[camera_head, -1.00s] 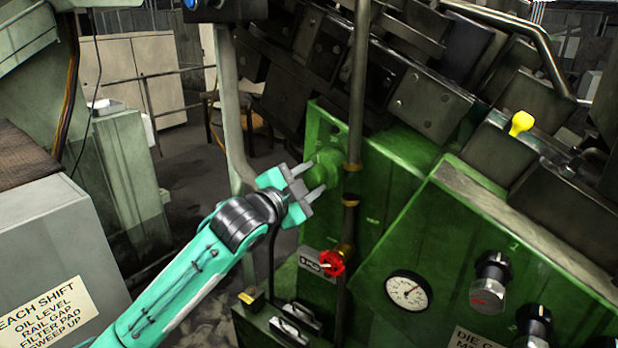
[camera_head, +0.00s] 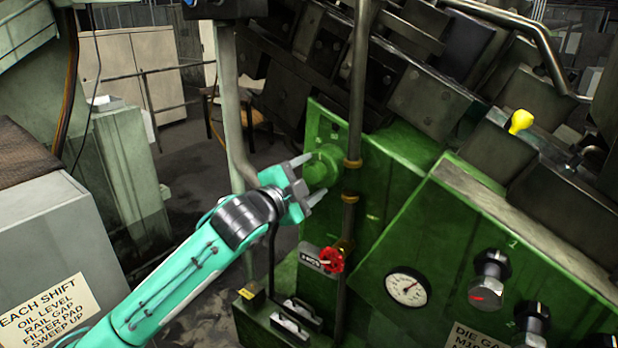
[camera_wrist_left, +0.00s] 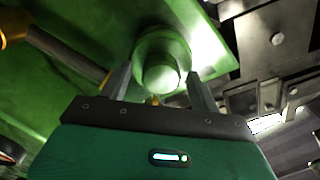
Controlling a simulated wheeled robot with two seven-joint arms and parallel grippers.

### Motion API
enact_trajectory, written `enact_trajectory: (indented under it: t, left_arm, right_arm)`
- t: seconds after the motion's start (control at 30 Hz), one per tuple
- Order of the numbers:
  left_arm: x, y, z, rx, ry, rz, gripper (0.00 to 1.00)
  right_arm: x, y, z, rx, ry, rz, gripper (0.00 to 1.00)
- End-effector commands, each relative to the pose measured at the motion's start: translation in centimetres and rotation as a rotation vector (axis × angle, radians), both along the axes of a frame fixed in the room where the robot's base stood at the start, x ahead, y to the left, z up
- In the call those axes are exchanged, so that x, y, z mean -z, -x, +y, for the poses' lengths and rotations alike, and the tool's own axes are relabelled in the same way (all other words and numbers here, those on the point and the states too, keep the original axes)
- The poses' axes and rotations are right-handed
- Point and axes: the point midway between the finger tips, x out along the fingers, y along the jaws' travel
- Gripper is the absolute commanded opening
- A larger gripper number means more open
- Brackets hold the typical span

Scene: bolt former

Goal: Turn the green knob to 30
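The green knob (camera_head: 320,172) sticks out from the face of the green machine panel, left of a vertical pipe. It also shows in the left wrist view (camera_wrist_left: 161,66), as a round stepped knob straight ahead. My left gripper (camera_head: 309,178) is open, with its fingertips at the knob, one above and one below. In the left wrist view its two fingers (camera_wrist_left: 159,88) stand on either side of the knob's front, with gaps showing. I cannot tell whether either finger touches it. No scale marks are readable on the knob. My right gripper is not in view.
A vertical pipe (camera_head: 355,100) runs close to the right of the knob. A red valve handle (camera_head: 332,259) sits below it. A dial gauge (camera_head: 408,287) and black knobs (camera_head: 489,280) are on the lower right panel. A grey cabinet (camera_head: 50,235) stands at left.

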Motion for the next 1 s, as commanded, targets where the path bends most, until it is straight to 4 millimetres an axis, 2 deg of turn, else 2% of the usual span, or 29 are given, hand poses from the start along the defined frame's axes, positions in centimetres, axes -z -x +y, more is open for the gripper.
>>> enact_trajectory:
  t: [0.23, 0.37, 0.47, 0.8, 1.0]
  left_arm:
    - [-0.1, 0.1, 0.1, 0.0, 0.001, -0.001, 0.62]
    - [-0.2, 0.9, 0.7, -0.002, 0.0, -0.002, 0.62]
    - [-0.2, 2.2, 1.7, 0.0, -0.001, -0.002, 0.62]
    - [-0.1, 8.4, 6.2, 0.0, -0.002, 0.001, 0.62]
    - [0.0, 10.5, 7.7, -0.001, 0.0, 0.0, 0.62]
  right_arm:
    - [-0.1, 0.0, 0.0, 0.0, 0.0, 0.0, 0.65]
    - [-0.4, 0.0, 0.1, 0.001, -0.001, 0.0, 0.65]
    - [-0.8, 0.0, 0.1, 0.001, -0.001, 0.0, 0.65]
    - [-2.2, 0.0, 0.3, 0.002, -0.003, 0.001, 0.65]
    - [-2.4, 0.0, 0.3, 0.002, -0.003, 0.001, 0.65]
